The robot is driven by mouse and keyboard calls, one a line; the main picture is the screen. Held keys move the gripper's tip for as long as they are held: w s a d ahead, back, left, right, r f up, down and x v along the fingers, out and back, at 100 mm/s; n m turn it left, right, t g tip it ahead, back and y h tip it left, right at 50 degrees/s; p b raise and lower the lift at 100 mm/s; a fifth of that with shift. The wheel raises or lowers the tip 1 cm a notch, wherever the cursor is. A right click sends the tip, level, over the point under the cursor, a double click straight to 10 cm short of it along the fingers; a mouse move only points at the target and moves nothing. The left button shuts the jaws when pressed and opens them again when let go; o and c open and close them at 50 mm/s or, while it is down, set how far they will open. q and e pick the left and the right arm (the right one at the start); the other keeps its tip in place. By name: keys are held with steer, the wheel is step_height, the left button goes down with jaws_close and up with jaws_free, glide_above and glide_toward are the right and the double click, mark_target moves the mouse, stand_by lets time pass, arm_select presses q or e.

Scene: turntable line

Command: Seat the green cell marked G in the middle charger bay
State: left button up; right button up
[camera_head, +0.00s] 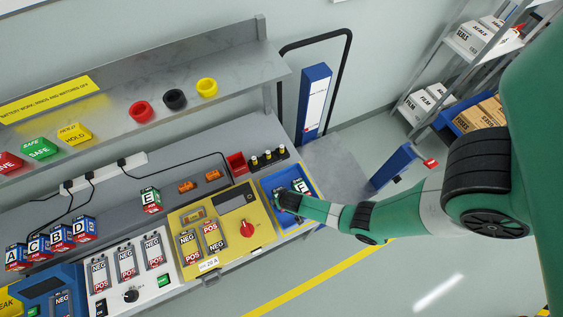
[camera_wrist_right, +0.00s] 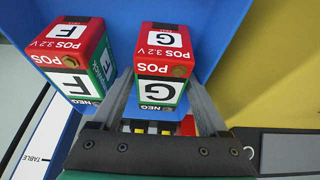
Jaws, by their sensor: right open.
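The green cell marked G (camera_wrist_right: 163,68), with a red POS end, stands in a blue tray (camera_head: 267,187) on the right of the bench. My right gripper (camera_wrist_right: 155,100) is open with its fingers on either side of cell G; whether they touch it is unclear. In the head view the right gripper (camera_head: 284,200) hides most of that cell. The white charger (camera_head: 152,287) has three bays side by side; its middle bay (camera_head: 126,262) looks empty, with NEG at the far end and POS at the near end. My left gripper is not in view.
Cell F (camera_wrist_right: 75,60) stands close beside cell G in the tray. A yellow tester (camera_head: 220,262) with a red knob lies between tray and charger. Cell E (camera_head: 150,200) stands behind the charger. Several lettered cells (camera_head: 60,235) stand at the left. A shelf (camera_head: 170,95) overhangs the back.

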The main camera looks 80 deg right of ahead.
jaws_close()
stand_by(0.3)
steer(key=shift+r, duration=0.1)
steer(key=shift+r+p, duration=0.35)
steer(key=shift+r, duration=0.2)
step_height(320, 180, up, 3)
steer(key=shift+f+p, duration=0.1)
steer(key=shift+p, duration=0.7)
steer(key=s+a+r+p, duration=0.2)
steer(key=s+r+p, duration=0.2)
steer(key=s+r, duration=0.1)
steer(key=s+a+r+p, duration=0.2)
steer(key=s+r+p, duration=0.2)
steer(key=s, duration=0.4)
steer(key=shift+a+r, duration=0.3)
steer(key=shift+r, duration=0.5)
